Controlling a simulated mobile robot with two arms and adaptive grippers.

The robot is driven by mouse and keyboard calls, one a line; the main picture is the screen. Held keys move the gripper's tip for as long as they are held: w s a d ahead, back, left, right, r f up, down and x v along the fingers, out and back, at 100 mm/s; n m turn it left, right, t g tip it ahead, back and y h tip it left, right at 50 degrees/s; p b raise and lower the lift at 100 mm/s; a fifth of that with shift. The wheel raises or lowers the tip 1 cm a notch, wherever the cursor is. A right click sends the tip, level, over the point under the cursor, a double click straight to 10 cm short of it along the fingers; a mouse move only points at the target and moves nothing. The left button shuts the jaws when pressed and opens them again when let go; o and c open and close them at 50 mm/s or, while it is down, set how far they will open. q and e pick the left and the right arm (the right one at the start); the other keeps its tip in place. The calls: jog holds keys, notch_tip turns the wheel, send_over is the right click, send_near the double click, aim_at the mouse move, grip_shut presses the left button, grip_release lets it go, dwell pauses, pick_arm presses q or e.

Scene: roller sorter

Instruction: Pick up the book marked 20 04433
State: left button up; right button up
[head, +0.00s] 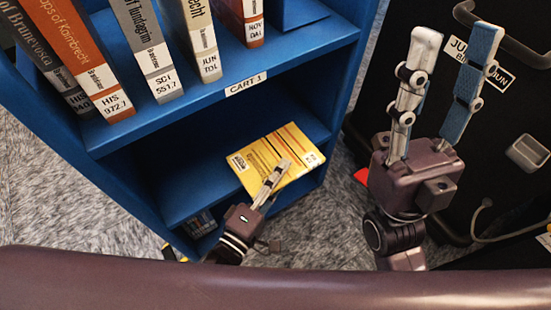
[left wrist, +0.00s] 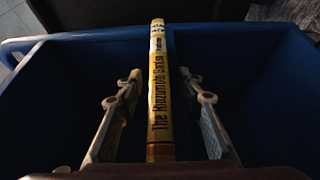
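A yellow book (head: 278,152) is in the lower compartment of the blue cart (head: 197,175). Its cover carries small white labels, but I cannot read the number 20 04433 on them. In the left wrist view its spine (left wrist: 160,95) stands upright in the picture, with a dark title and a pale label at the far end. My left gripper (head: 278,172) is at the book, overlapping its cover in the head view. In the left wrist view its fingers are apart, one on each side of the spine, with a gap on both sides. My right gripper (head: 457,38) is open and empty, pointing up at the right.
Several books, including an orange-brown one (head: 85,55) and a grey one (head: 148,50), stand on the cart's upper shelf above a CART 1 label (head: 246,85). A black case-like object (head: 510,110) with a handle stands behind my right gripper. Speckled carpet (head: 345,205) lies between.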

pick_arm(q)
jog(key=shift+c, duration=0.5)
grip_shut()
jog(key=shift+r, duration=0.15)
